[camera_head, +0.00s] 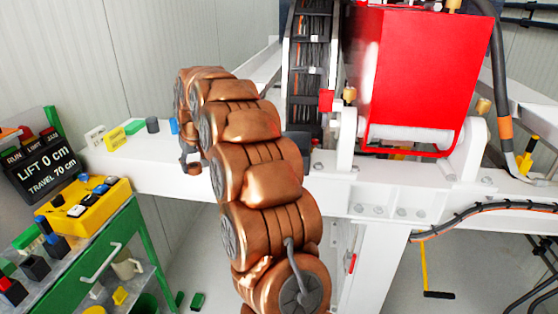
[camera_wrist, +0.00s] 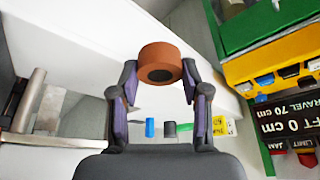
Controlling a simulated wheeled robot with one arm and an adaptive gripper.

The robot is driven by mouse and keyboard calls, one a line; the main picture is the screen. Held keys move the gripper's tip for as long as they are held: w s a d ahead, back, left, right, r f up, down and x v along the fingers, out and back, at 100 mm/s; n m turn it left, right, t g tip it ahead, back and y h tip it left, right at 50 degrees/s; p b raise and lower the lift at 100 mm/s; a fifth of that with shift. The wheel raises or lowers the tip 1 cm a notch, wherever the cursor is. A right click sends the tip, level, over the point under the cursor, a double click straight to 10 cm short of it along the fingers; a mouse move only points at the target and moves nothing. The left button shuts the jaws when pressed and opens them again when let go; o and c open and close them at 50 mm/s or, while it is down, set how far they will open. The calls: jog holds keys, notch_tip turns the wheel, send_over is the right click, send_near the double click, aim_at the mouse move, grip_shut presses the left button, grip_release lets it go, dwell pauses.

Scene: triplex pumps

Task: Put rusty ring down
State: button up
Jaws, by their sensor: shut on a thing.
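The rusty ring (camera_wrist: 160,64) is a short, thick orange-brown ring with a dark hole. In the wrist view it sits between the two fingertips of my gripper (camera_wrist: 159,76), which is shut on it. Behind the ring is the white beam (camera_wrist: 92,40); I cannot tell whether the ring touches it. In the head view the beam (camera_head: 350,190) crosses the picture, and my gripper (camera_head: 190,163) is at its left part, partly hidden by my copper-coloured arm. The ring cannot be made out clearly there.
A blue cylinder (camera_head: 174,126), a dark grey cylinder (camera_head: 152,125), a green block (camera_head: 134,127) and a yellow block (camera_head: 115,137) stand on the beam left of my gripper. A green cart (camera_head: 95,255) with a yellow button box (camera_head: 90,205) is at left. A red housing (camera_head: 415,75) stands right.

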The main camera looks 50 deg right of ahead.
jog(key=s+d+r+m, duration=0.1)
jog(key=s+d+r, duration=0.3)
jog(key=d, duration=0.4)
jog(key=s+d+r+h, duration=0.1)
jog(key=s+d+r, duration=0.25)
jog(key=d, duration=0.55)
jog(key=s+d+r+m, duration=0.1)
jog(key=s+d+r, duration=0.3)
jog(key=d, duration=0.4)
jog(key=shift+w+f+p, duration=0.1)
jog(key=shift+f+p, duration=1.15)
jog(key=shift+f, duration=3.6)
jog(key=shift+f, duration=0.1)
jog(key=shift+f+b, duration=0.35)
jog(key=shift+f, duration=0.15)
jog(key=o, duration=1.2)
jog(key=shift+c, duration=0.2)
